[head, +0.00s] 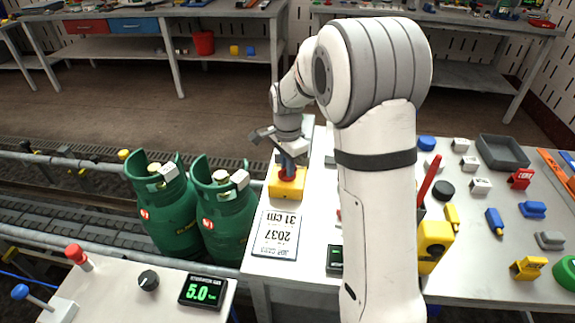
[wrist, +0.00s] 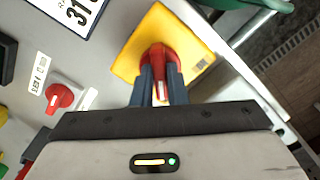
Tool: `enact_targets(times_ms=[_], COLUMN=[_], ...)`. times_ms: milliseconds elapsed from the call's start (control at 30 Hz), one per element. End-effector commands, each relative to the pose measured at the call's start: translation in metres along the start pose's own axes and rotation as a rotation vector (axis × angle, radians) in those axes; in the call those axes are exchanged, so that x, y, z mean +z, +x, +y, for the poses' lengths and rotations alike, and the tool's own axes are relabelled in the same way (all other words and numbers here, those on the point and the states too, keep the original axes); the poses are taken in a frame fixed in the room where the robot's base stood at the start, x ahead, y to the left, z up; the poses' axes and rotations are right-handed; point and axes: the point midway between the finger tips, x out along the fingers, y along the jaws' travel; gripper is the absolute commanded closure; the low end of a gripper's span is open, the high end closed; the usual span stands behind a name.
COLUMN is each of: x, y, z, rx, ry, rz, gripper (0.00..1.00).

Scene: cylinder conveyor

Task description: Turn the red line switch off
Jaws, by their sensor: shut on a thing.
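The red line switch (wrist: 158,57) is a red rotary knob with a pale pointer mark, mounted on a yellow box (wrist: 133,47). In the head view the yellow box (head: 286,190) stands at the left edge of the white table, with the red knob (head: 287,176) on top. My gripper (wrist: 161,82) points down over it, one dark finger on each side of the knob's handle, and is shut on it. In the head view my gripper (head: 287,165) partly hides the knob. The handle and its pale mark point toward my gripper's palm in the wrist view.
A second red knob (wrist: 60,97) on a white plate sits beside the yellow box. Two green gas cylinders (head: 226,215) stand on the conveyor to the left. A printed sign (head: 276,233) lies in front of the box. A green-digit display (head: 202,291) is at the lower left.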

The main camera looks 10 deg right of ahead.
Motion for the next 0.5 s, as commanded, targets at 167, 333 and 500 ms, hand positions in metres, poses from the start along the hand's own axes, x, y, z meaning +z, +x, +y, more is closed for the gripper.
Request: enact_targets(times_ms=[167,333,500], x=[-0.0002,-0.0001,0.0], y=[-0.0006,-0.0004,-0.0002], z=[-0.0005,-0.0002,-0.0001], rx=[-0.002,-0.001,-0.001], ry=[0.001,0.0,0.0], rz=[0.0,0.0,0.0], gripper=[0.8,0.66,0.65])
